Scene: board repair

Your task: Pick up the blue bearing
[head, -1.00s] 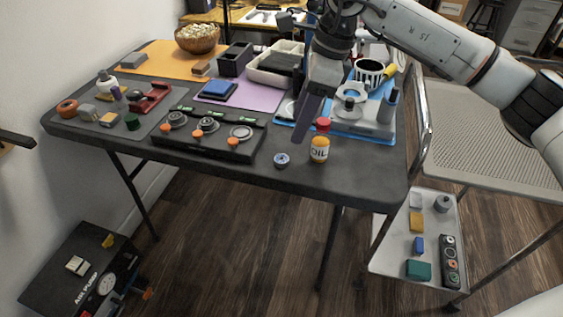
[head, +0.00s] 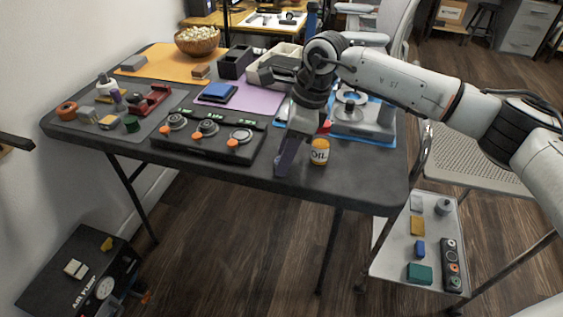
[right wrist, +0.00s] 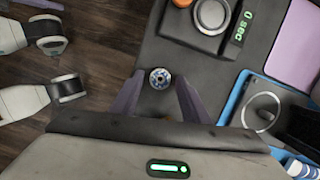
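The fingers are apart and hold nothing. In the head view my right gripper (head: 286,166) points down at the table's front edge and hides the bearing.
A blue mat (head: 376,138) with a grey device is behind right. The table's front edge is very near.

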